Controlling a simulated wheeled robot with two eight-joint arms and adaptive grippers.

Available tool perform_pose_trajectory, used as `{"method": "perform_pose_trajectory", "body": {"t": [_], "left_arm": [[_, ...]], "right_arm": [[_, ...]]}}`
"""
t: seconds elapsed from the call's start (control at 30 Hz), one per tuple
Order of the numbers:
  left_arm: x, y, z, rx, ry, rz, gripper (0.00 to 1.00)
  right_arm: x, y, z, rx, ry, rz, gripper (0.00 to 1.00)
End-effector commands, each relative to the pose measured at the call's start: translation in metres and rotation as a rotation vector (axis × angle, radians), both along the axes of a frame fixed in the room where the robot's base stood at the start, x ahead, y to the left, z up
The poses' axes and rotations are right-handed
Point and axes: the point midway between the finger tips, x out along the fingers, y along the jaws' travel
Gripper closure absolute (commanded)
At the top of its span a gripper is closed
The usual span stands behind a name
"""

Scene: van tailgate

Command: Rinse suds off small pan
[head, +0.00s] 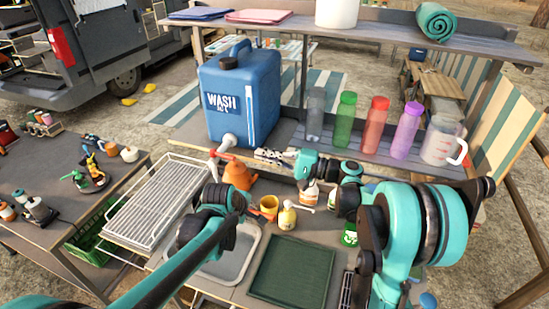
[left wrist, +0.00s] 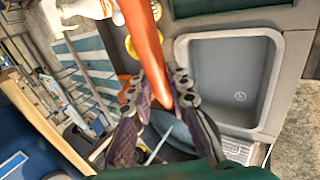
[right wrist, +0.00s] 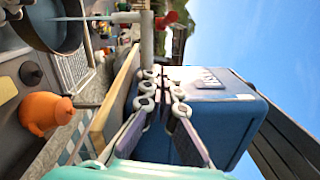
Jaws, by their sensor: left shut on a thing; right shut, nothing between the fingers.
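In the left wrist view my left gripper (left wrist: 157,88) is shut on a long orange handle (left wrist: 148,45). The dark blue pan (left wrist: 178,138) shows just beyond it, partly hidden by the fingers. In the right wrist view the pan (right wrist: 52,32) is at upper left, and a thin pale stream runs between it and the grey spout (right wrist: 147,45) with a red lever (right wrist: 166,19). My right gripper (head: 266,154) is shut and empty, beside the spout and in front of the blue wash jug (head: 259,100). I cannot make out the pan or any suds in the head view.
A sink (head: 240,254) lies below, with a green mat (head: 291,272) to its right and a wire drying rack (head: 150,212) to its left. An orange kettle (head: 238,174) and small bottles stand close to the arms. Several colored bottles line the back ledge.

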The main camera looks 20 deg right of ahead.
Motion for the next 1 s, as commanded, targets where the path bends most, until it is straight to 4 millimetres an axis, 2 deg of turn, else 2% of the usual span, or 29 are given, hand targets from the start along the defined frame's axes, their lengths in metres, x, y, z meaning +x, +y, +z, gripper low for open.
{"method": "perform_pose_trajectory", "body": {"t": [0.03, 0.2, 0.4, 1.0], "left_arm": [[0.0, 0.0, 0.0, 0.0, -0.001, -0.001, 1.0], [0.0, 0.0, 0.0, 0.0, -0.001, -0.001, 1.0], [0.0, 0.0, 0.0, 0.0, -0.001, -0.001, 1.0], [0.0, 0.0, 0.0, 0.0, -0.001, -0.001, 1.0]], "right_arm": [[0.006, 0.011, 0.001, 0.0, 0.0, 0.005, 1.0], [0.026, 0.039, 0.002, -0.001, -0.001, 0.003, 1.0], [0.004, 0.057, 0.008, -0.001, -0.001, 0.0, 1.0], [-0.008, 0.07, 0.011, -0.001, -0.002, 0.001, 1.0]]}}
